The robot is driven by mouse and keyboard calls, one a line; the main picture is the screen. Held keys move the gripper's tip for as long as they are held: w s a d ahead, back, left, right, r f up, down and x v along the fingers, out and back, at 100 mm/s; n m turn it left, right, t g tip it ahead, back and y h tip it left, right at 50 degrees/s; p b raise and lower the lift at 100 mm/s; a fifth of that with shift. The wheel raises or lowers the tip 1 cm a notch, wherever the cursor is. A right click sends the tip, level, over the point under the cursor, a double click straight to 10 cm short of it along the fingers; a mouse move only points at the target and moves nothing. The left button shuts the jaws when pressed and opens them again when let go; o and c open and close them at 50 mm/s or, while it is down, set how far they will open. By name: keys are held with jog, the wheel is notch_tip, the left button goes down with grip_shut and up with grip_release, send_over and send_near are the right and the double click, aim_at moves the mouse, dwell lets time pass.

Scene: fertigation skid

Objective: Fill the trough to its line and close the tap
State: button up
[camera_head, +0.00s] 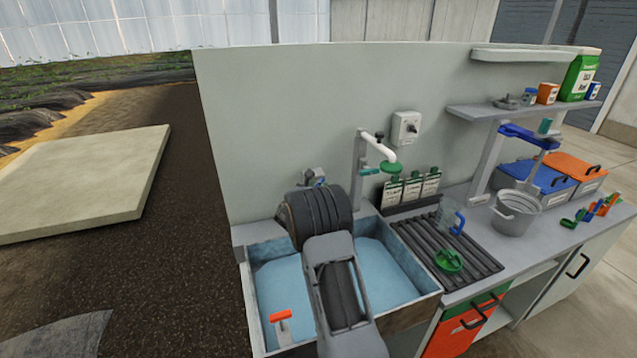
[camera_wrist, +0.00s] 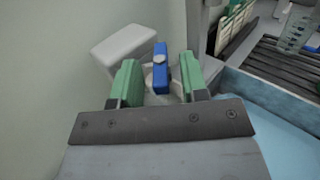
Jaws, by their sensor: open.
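The trough (camera_head: 418,304) is a pale basin at the front left of the bench with blue water in it. Its fill line cannot be made out, and my arm covers its middle. The tap (camera_head: 314,177) is a small grey fitting on the wall behind the trough, partly hidden by my arm. In the wrist view, the tap's blue handle (camera_wrist: 160,62) stands between the green fingers of my gripper (camera_wrist: 158,72). The fingers are open, with a visible gap on each side of the handle. Whether water is running cannot be seen.
An orange-topped T-shaped piece (camera_head: 281,316) stands in the trough's front left. A white pipe with a green head (camera_head: 390,166) rises right of the tap. A slatted rack (camera_head: 415,245) holds a clear jug (camera_head: 447,215) and a green round part (camera_head: 449,261). A metal bucket (camera_head: 515,212) stands farther right.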

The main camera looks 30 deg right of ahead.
jog(key=shift+w+d, duration=0.35)
jog(key=shift+d, duration=0.25)
grip_shut()
jog(key=shift+g, duration=0.3)
jog(key=m+g, duration=0.1)
jog(key=m+g+h+b, duration=0.1)
jog(key=g, duration=0.1)
jog(key=m+g+h+b, duration=0.1)
jog(key=m+g, duration=0.1)
jog(key=shift+w+a+f, duration=0.1)
jog(key=shift+w, duration=0.15)
jog(key=m+g, duration=0.2)
jog(key=g, duration=0.1)
jog(key=m+g, duration=0.2)
jog(key=g, duration=0.1)
jog(key=shift+w+g, duration=0.1)
jog(key=shift+g, duration=0.3)
jog(key=shift+m+g+p, duration=0.35)
jog(key=shift+m+g, duration=0.35)
jog(key=shift+g, duration=0.2)
